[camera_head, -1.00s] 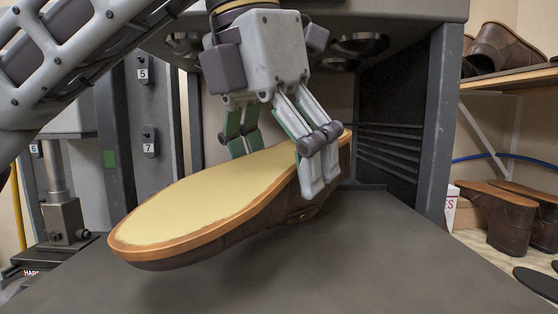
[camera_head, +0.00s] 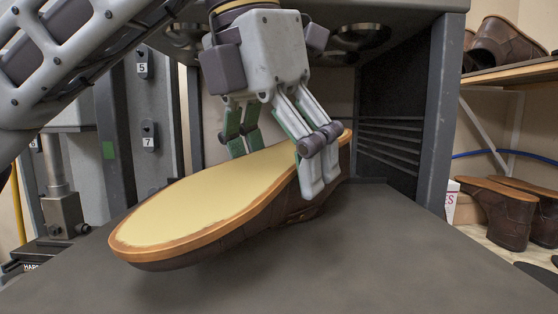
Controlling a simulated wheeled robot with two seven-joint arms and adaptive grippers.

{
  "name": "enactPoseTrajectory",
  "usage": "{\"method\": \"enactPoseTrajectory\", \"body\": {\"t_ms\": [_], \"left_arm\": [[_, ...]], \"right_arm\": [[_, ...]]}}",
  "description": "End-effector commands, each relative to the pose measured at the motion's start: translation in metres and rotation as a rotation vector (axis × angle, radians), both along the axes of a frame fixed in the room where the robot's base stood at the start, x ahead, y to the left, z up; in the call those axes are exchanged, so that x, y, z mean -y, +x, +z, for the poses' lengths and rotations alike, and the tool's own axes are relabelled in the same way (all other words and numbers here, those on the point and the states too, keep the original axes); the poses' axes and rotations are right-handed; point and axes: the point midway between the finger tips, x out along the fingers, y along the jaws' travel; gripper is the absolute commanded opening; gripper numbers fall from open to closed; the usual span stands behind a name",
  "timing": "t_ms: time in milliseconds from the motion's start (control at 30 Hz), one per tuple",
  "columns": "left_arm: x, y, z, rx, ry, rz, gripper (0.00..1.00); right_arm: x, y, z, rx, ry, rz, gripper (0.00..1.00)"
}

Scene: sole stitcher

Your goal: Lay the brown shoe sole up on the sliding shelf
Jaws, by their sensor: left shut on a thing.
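The brown shoe (camera_head: 225,204) is sole up, its pale yellow sole facing upward with an orange-brown rim. Its toe points to the lower left and its heel to the upper right. My left gripper (camera_head: 280,160) comes from above and is shut on the shoe across its heel half, one finger on each side. The grey sliding shelf (camera_head: 400,250) lies beneath. The shoe is tilted and a shadow lies under it; the toe end looks clear of the shelf. Whether the heel end touches the shelf is hidden. My right gripper is not in view.
The machine's side wall (camera_head: 437,120) stands right of the shelf, and its dark housing hangs above. Other brown shoes (camera_head: 500,210) stand on a rack at the right, with more on the upper board (camera_head: 515,72). The front of the sliding shelf is bare.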

Motion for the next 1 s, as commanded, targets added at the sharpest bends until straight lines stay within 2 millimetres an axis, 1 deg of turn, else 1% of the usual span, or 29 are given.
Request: {"method": "enactPoseTrajectory", "body": {"t_ms": [200,233,300,333,767,1000], "left_arm": [[-0.0001,0.0000,-0.0027,0.001,-0.001,0.000,0.52],[0.0000,0.0000,-0.0023,0.001,-0.001,0.000,0.88],[-0.0001,0.0000,-0.0022,0.001,-0.001,0.000,0.97],[-0.0001,0.0000,-0.0021,0.001,-0.001,0.000,1.00],[0.0001,0.0001,-0.0021,0.000,0.000,0.000,1.00],[0.0000,0.0001,0.0049,0.000,0.000,0.000,1.00]], "right_arm": [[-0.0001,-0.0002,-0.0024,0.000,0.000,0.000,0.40],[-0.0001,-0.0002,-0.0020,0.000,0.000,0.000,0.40],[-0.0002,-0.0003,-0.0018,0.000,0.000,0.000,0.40],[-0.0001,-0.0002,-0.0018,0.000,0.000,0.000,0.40],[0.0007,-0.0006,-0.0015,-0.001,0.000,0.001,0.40],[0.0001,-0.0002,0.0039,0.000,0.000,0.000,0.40]]}}
